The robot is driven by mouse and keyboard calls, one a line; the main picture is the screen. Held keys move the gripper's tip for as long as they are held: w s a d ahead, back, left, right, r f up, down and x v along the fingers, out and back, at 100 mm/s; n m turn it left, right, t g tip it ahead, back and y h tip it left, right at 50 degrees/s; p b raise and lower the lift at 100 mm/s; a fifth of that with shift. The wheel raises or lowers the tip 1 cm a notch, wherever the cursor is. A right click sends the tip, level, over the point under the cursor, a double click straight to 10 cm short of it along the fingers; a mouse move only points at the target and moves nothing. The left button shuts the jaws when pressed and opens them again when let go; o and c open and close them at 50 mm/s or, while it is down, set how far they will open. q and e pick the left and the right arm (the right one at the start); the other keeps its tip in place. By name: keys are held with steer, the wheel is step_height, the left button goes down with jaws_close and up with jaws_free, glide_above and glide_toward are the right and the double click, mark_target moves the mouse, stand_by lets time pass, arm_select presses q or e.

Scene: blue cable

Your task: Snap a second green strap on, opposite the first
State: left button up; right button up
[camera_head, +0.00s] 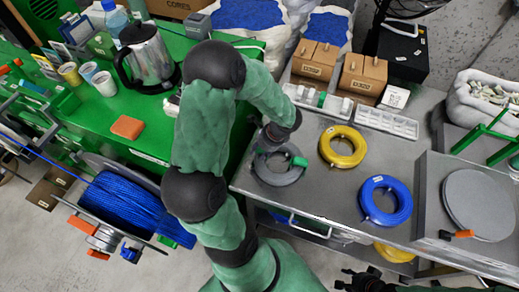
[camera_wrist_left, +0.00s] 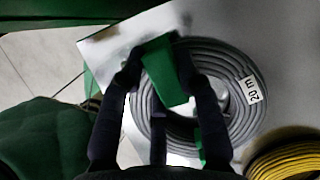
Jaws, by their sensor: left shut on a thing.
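A grey cable coil (camera_head: 279,176) lies flat on the grey table near its left end; it also shows in the left wrist view (camera_wrist_left: 247,120) with a white "20 m" label. My left gripper (camera_wrist_left: 166,78) is shut on a green strap (camera_wrist_left: 166,72), which lies over the coil's upper side in that view. Another green strap (camera_wrist_left: 201,148) shows across the coil, at its lower side, partly hidden by a finger. A green piece (camera_head: 298,161) shows at the coil in the head view; which strap is unclear. My right gripper (camera_head: 362,284) is at the bottom edge, away from the coil.
A yellow coil (camera_head: 342,147) and a blue coil (camera_head: 385,201) lie to the right. A turntable (camera_head: 480,205) stands at the far right. White trays (camera_head: 387,122) and cardboard boxes (camera_head: 315,62) stand behind. A blue cable reel (camera_head: 121,205) stands left, near the green bench (camera_head: 146,153).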

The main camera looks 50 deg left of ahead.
mark_target(259, 149)
arm_select(q)
steer(key=shift+f, duration=0.2)
stand_by(0.3)
steer(key=o, duration=1)
steer(key=shift+r+p, duration=2.95)
steer(key=shift+r, duration=0.6)
steer(key=shift+f, duration=0.1)
